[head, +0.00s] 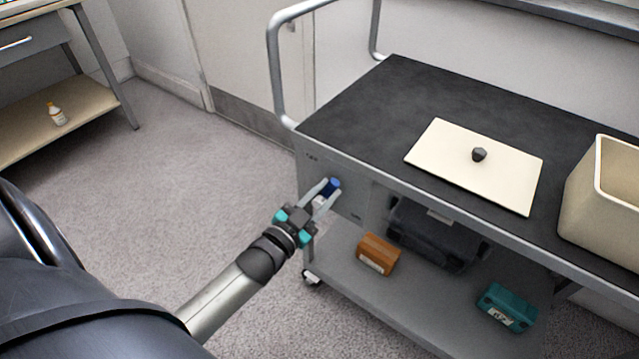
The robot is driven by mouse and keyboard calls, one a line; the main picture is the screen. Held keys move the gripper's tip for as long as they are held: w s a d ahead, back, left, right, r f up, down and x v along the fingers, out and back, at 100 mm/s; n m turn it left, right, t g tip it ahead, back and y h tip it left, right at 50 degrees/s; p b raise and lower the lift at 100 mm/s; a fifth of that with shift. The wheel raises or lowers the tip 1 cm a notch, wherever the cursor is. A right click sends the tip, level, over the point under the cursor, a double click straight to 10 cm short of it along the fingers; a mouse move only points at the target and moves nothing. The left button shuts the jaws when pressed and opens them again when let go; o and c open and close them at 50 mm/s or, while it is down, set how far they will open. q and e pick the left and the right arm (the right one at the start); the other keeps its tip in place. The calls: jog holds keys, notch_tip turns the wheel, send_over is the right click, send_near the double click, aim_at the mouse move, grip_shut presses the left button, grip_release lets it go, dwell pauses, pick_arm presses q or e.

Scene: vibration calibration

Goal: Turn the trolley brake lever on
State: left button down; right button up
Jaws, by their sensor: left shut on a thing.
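The trolley (340,147) has a dark top and a grey lower shelf. The brake lever (333,184) shows as a blue piece on a grey panel at the trolley's left front. My left gripper (326,192) reaches it from the lower left, its fingers shut on the lever. The fingers hide part of the lever, and I cannot tell its exact angle. Small markings on the panel are too small to read. My right gripper is not in view.
A cream board (450,150) with a dark knob (479,154) and a beige bin (585,195) stand on top. An orange-brown box (378,254), a dark case (425,235) and a teal box (507,307) lie on the lower shelf. The floor left of the trolley is clear.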

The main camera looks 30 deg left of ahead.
pick_arm(q)
jog(key=shift+d+f+m+p, duration=0.3)
jog(key=shift+d+m, duration=0.35)
jog(key=shift+m, duration=0.25)
jog(key=shift+s+d+f+m, duration=0.1)
jog(key=shift+d+f+m, duration=0.35)
jog(key=shift+m, duration=0.45)
jog(key=shift+d+f+m, duration=0.5)
jog(key=shift+d+m, duration=0.1)
jog(key=shift+m, duration=0.5)
jog(key=shift+d+f+m, duration=0.3)
jog(key=shift+f+m, duration=0.2)
jog(key=shift+m, duration=0.3)
jog(key=shift+f+m, duration=0.1)
jog(key=shift+m, duration=0.2)
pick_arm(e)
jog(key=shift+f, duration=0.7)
pick_arm(q)
jog(key=shift+s, duration=0.1)
jog(key=c, duration=0.6)
grip_release()
jog(key=shift+c, duration=0.2)
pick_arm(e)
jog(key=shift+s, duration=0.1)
